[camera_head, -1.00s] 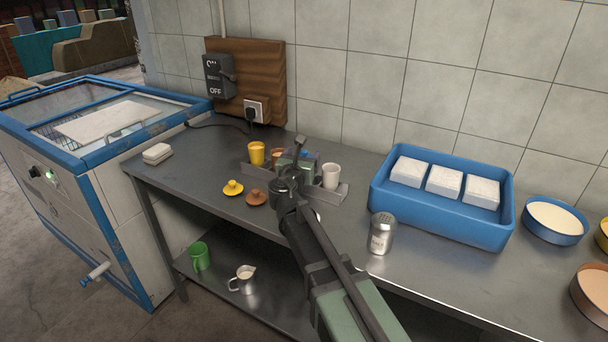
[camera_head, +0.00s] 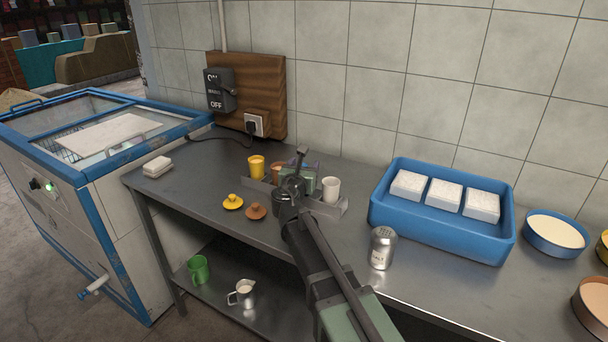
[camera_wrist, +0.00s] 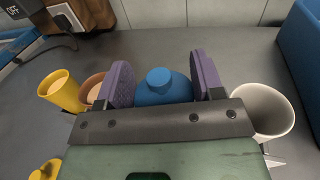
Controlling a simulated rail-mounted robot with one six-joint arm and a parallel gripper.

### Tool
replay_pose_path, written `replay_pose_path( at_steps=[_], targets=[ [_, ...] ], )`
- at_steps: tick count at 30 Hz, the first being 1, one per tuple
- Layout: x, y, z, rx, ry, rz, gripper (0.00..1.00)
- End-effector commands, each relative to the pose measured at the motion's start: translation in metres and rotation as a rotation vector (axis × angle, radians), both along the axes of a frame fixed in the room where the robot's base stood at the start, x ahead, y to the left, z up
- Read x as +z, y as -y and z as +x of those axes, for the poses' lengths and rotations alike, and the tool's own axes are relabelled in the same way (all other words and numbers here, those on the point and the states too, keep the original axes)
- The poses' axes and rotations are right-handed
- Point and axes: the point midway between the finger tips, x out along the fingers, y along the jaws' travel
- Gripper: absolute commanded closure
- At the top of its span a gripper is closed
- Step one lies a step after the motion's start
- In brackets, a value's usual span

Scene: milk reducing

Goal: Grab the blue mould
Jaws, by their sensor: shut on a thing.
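The blue mould, with a round knob on top (camera_wrist: 158,92), sits between the two purple fingers of my gripper (camera_wrist: 161,75) in the wrist view. In the head view my gripper (camera_head: 311,173) is over the grey rack (camera_head: 335,210) on the metal table, and my wrist hides most of the mould there. A yellow cup (camera_wrist: 60,88) and a brown cup (camera_wrist: 90,87) are left of the mould; a white cup (camera_wrist: 262,108) is to its right. I cannot tell whether the mould touches the rack.
A yellow lid (camera_head: 232,202) and a brown lid (camera_head: 256,211) lie in front of the rack. A metal shaker (camera_head: 382,248) and a blue tray with white blocks (camera_head: 440,236) stand to the right. The tiled wall is behind. The table's left part is mostly clear.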

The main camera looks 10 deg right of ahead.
Motion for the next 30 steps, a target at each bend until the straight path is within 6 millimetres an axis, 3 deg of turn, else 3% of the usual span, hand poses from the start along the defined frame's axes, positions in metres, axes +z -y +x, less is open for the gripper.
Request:
replay_pose_path(
  at_steps=[8,22,25,30],
  targets=[
    [0.037,0.0,0.0,0.0,0.0,0.0,0.78],
    [0.182,0.0,0.0,0.0,0.0,0.0,0.78],
    [0.196,0.0,0.0,0.0,0.0,0.0,0.78],
    [0.2,0.0,0.0,0.0,0.0,0.0,0.78]
  ],
)
